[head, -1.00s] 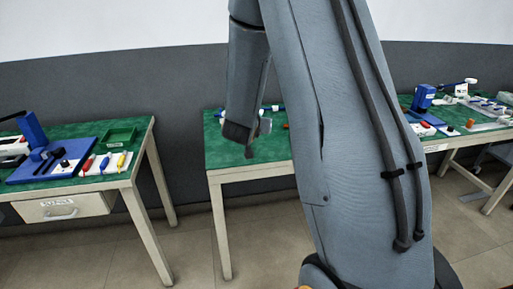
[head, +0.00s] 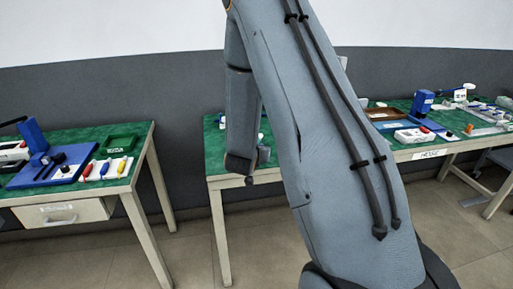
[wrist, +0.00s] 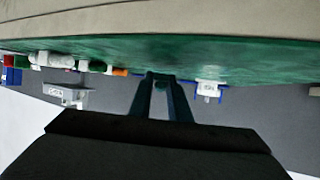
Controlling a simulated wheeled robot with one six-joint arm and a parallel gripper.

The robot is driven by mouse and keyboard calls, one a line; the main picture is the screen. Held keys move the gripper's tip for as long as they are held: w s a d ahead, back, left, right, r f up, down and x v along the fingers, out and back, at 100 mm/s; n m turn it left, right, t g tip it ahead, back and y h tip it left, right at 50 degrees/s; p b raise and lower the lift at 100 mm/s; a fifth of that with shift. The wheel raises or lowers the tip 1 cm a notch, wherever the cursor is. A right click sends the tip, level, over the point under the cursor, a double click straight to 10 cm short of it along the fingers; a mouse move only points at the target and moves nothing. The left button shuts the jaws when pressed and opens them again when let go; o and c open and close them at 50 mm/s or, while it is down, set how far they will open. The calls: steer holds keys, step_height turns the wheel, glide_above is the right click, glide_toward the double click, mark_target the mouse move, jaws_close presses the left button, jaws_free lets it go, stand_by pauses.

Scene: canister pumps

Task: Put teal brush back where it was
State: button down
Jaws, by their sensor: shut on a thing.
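My gripper (head: 252,172) hangs in front of the middle green-topped table's front edge in the head view. In the wrist view my gripper's two dark fingers (wrist: 166,98) are close together. A small teal bit (wrist: 160,86) shows between them, which I take to be the teal brush. Most of the brush is hidden by the fingers, and it cannot be made out in the head view.
The middle table (head: 222,150) is partly hidden by my arm. A left table (head: 122,165) holds a blue stand (head: 33,134), a green tray (head: 120,143) and several tools. A brown tray (head: 383,113) and a blue pump (head: 421,103) stand on the right. Floor shows between the tables.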

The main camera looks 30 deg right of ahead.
steer(key=shift+f+b, duration=0.3)
steer(key=shift+f, duration=0.3)
steer(key=c, duration=1.7)
jaws_free()
steer(key=shift+s, duration=0.1)
steer(key=shift+o, duration=0.2)
steer(key=shift+a+f, duration=0.1)
